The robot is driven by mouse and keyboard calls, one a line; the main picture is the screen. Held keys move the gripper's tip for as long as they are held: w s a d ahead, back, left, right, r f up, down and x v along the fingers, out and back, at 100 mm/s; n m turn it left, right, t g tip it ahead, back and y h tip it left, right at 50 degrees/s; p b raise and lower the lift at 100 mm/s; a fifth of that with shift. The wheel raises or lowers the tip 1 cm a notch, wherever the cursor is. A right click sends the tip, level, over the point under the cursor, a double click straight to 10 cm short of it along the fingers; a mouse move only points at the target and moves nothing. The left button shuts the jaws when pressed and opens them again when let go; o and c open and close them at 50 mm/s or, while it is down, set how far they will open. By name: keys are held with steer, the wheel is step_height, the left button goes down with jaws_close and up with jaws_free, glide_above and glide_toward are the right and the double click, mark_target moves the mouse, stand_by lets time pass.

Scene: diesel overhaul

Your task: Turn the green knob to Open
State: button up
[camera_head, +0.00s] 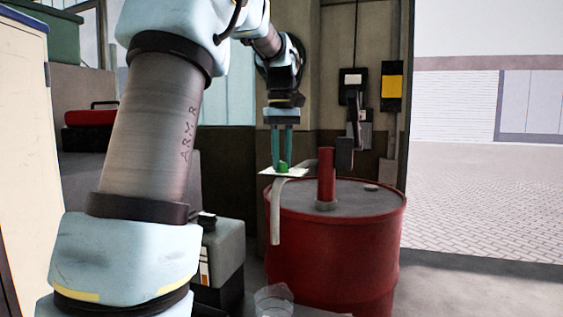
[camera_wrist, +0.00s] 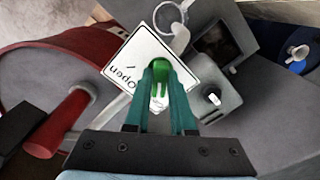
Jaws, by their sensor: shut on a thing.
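The green knob (camera_head: 283,167) sits on a small white plate (camera_head: 270,172) near the left rim of the red drum. In the wrist view the green knob (camera_wrist: 160,72) lies between the teal fingers of my gripper (camera_wrist: 162,90), which also shows in the head view (camera_head: 282,160). My gripper points down and is shut on the knob. The word "Open" and a short line beside it show on the white plate (camera_wrist: 140,52) in the wrist view. The fingers hide part of the plate and any other marking.
The red drum (camera_head: 330,255) carries a red upright pipe (camera_head: 326,172) and a grey curved spout (camera_head: 276,215) at its left. A clear container (camera_head: 273,302) stands on the floor below. The doorway at the right opens onto clear paving.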

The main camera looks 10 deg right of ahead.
steer(key=shift+r+m+p, duration=0.15)
steer(key=shift+m+p, duration=0.6)
steer(key=shift+m, duration=0.45)
steer(key=m+p, duration=0.2)
steer(key=m, duration=0.3)
steer(key=shift+d+m, duration=0.1)
steer(key=shift+m, duration=0.3)
steer(key=m+p, duration=0.2)
steer(key=m, duration=0.3)
steer(key=shift+s+d+m, duration=0.1)
steer(key=shift+m, duration=0.2)
steer(key=shift+f+m+p, duration=0.2)
steer(key=shift+m+p, duration=0.15)
steer(key=shift+m, duration=0.75)
steer(key=o, duration=1.6)
steer(key=shift+c, duration=0.2)
steer(key=shift+r, duration=0.15)
